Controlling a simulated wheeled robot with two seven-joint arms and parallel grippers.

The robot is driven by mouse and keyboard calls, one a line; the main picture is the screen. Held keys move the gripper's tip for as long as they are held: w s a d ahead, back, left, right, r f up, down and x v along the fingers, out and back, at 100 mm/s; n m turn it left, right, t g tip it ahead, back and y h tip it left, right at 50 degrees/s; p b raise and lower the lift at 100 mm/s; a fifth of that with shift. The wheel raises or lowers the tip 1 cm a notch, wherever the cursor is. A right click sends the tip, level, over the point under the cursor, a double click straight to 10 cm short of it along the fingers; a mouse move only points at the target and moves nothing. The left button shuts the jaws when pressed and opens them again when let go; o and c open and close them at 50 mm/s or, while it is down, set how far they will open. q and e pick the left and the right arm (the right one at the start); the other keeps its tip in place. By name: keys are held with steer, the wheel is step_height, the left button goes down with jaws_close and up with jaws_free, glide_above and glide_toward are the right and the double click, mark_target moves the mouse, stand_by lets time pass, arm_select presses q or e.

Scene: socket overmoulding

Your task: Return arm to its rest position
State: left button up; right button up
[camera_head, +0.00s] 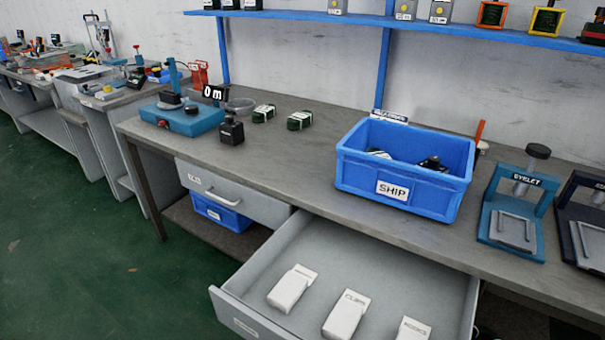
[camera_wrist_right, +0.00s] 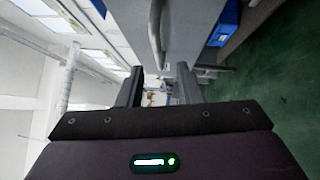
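My right gripper (camera_wrist_right: 158,82) shows in the right wrist view, its two dark fingers apart with nothing between them. It is in free air, with a grey drawer front and its handle (camera_wrist_right: 156,30) beyond the fingers. Neither gripper shows in the head view. My left gripper is in no view.
A drawer (camera_head: 255,260) stands open holding white boxes (camera_head: 345,315). On the bench (camera_head: 300,155) are a blue SHIP bin (camera_head: 405,178) with dark items, an eyelet press (camera_head: 515,215), a blue device (camera_head: 185,118) and green-black bundles (camera_head: 299,121). A blue shelf (camera_head: 440,29) runs above.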

steer(key=s+d+f+m+g+h+p, duration=0.1)
steer(key=d+f+m+g+p, duration=0.3)
steer(key=f, duration=0.6)
steer(key=d+f+m+g+h+p, duration=0.1)
steer(key=d+f+m+g+p, duration=0.1)
steer(key=d+f+m+g, duration=0.45)
arm_select(q)
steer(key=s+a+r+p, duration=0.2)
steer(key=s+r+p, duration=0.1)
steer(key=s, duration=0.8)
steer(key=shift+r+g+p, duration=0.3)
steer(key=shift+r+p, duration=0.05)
steer(key=shift+p, duration=0.3)
arm_select(e)
steer(key=s+d+f+m+g+h, duration=0.1)
steer(key=s+d+f+m+g, duration=0.2)
steer(key=s+f, duration=0.3)
steer(key=s+d+f+m+g+h, duration=0.1)
steer(key=s+d+f+m+g, duration=0.3)
steer(key=s, duration=0.6)
step_height(320, 180, down, 3)
steer(key=shift+s+d+f+m, duration=0.1)
steer(key=shift+s+d+m, duration=0.25)
steer(key=shift+d+m, duration=0.65)
